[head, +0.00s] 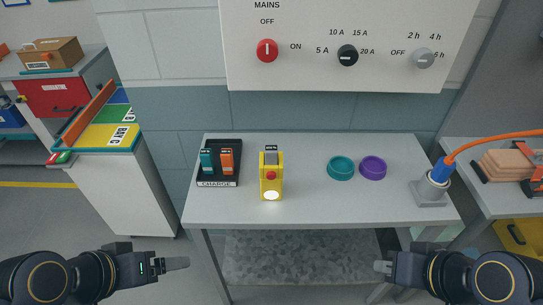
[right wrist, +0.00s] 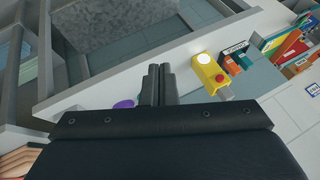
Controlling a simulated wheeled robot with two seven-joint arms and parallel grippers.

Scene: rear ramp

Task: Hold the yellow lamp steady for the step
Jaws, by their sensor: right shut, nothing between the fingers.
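The yellow lamp (head: 265,187) stands upright on the grey table (head: 310,203), left of its middle. It has a red button on its front and a bright white light at its base. In the right wrist view the lamp (right wrist: 211,75) shows beyond my fingers, to their right. My right gripper (head: 379,267) is in front of the table at the lower right, shut and empty, apart from the lamp; its fingers show together in the right wrist view (right wrist: 159,72). My left gripper (head: 183,263) is at the lower left, away from the lamp; its finger gap is hidden.
A black charge tray (head: 218,184) with teal and orange units stands left of the lamp. Teal (head: 341,168) and purple (head: 373,168) round dishes and a grey socket with a blue plug (head: 441,170) stand right. A white switch panel (head: 300,75) hangs behind. The table's front strip is clear.

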